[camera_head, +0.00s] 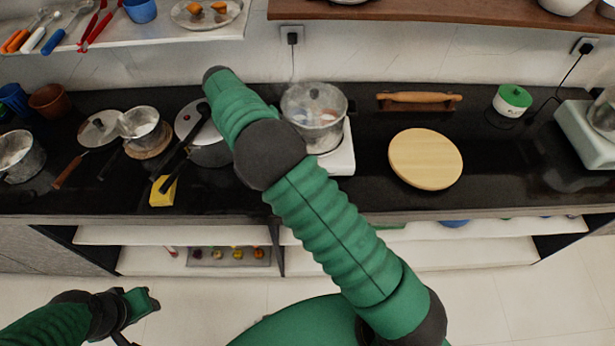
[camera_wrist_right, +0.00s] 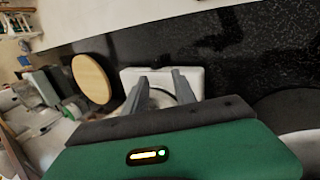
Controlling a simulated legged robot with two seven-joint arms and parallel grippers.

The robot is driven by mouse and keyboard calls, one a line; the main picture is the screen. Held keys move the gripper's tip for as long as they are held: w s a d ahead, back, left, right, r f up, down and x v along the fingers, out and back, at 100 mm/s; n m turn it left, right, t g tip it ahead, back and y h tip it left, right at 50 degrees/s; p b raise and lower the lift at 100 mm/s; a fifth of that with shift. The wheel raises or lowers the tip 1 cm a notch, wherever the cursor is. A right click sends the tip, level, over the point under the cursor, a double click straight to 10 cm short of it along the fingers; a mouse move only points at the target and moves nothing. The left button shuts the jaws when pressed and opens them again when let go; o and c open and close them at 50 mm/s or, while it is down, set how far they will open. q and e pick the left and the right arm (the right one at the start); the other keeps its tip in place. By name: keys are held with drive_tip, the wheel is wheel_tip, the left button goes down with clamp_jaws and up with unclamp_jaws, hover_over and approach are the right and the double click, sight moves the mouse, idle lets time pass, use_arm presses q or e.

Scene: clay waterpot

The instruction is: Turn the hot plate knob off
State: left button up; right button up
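The white hot plate (camera_head: 343,158) stands on the black counter in the head view, with a steaming metal pot (camera_head: 316,112) on it. My right arm crosses in front of its left side, and I cannot make out the knob there. In the right wrist view the hot plate (camera_wrist_right: 192,76) lies beyond the two grey fingers of my right gripper (camera_wrist_right: 161,78). The fingers are apart, with a dark shape between them that I cannot identify for sure as the knob. My left gripper (camera_head: 136,312) is low at the left, away from the counter; its fingers are unclear.
A round wooden board (camera_head: 425,159) and a rolling pin (camera_head: 419,98) lie right of the hot plate. Pans, lids and a yellow item (camera_head: 163,191) crowd the counter on the left. A shelf (camera_head: 430,10) overhangs the back. The counter's front right is clear.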

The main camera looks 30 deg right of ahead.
drive_tip(key=s+d+f, duration=0.1)
drive_tip(key=d+f, duration=0.1)
drive_tip(key=f, duration=0.2)
drive_tip(key=s+d+f+h, duration=0.1)
drive_tip(key=d+f, duration=0.1)
drive_tip(key=f, duration=0.2)
drive_tip(key=s+d+f+g+h+p, duration=0.1)
drive_tip(key=d+f, duration=0.1)
drive_tip(key=f, duration=0.2)
drive_tip(key=shift+s+d+f+m, duration=0.15)
drive_tip(key=shift+d+f+m, duration=0.2)
drive_tip(key=shift+f+m, duration=0.05)
drive_tip(key=shift+d+f, duration=0.25)
drive_tip(key=shift+a, duration=0.15)
clamp_jaws()
